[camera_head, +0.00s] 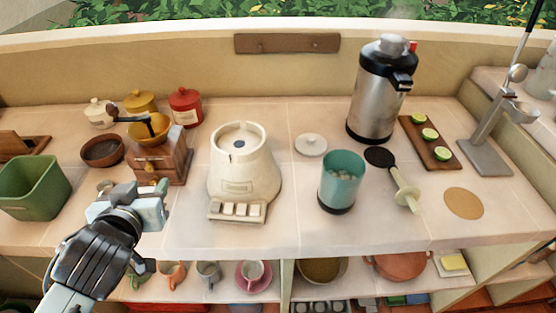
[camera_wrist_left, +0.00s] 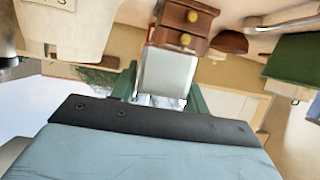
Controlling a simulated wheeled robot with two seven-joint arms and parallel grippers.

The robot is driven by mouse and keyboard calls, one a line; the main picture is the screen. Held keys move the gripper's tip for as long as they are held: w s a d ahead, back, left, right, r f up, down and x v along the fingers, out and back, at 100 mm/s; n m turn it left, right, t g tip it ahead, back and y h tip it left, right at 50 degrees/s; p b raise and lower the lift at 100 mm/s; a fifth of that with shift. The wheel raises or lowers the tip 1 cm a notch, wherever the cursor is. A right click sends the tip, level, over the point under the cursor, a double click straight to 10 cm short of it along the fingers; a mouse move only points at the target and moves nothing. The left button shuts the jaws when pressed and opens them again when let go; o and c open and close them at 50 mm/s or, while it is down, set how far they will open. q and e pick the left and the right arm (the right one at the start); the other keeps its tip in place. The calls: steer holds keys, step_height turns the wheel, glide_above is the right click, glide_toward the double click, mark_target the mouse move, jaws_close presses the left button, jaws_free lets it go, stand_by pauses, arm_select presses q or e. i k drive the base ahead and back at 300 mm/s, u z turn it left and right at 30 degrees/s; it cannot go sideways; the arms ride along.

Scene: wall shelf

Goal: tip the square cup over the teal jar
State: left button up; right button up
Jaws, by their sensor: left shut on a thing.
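The teal jar (camera_head: 342,175) stands upright and open on the counter right of centre, with pale lumps inside. My left gripper (camera_head: 130,203) is at the front left of the counter, in front of the wooden coffee mill and far left of the jar. In the left wrist view, it is shut on a pale grey, square-sided thing (camera_wrist_left: 167,73), which looks like the square cup. The cup's opening and contents are hidden there, and in the head view my gripper largely hides it. My right gripper is in neither view.
A cream appliance (camera_head: 243,165) stands between my left gripper and the jar. A white lid (camera_head: 311,145), a black-headed tool (camera_head: 398,180) and a tall steel flask (camera_head: 380,95) surround the jar. The coffee mill (camera_head: 158,158) and a green bin (camera_head: 33,188) are near my gripper.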

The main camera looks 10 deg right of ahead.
mark_target(343, 171)
steer(key=k, duration=1)
steer(key=u, duration=0.85)
steer(key=i, duration=0.9)
steer(key=z, duration=2.65)
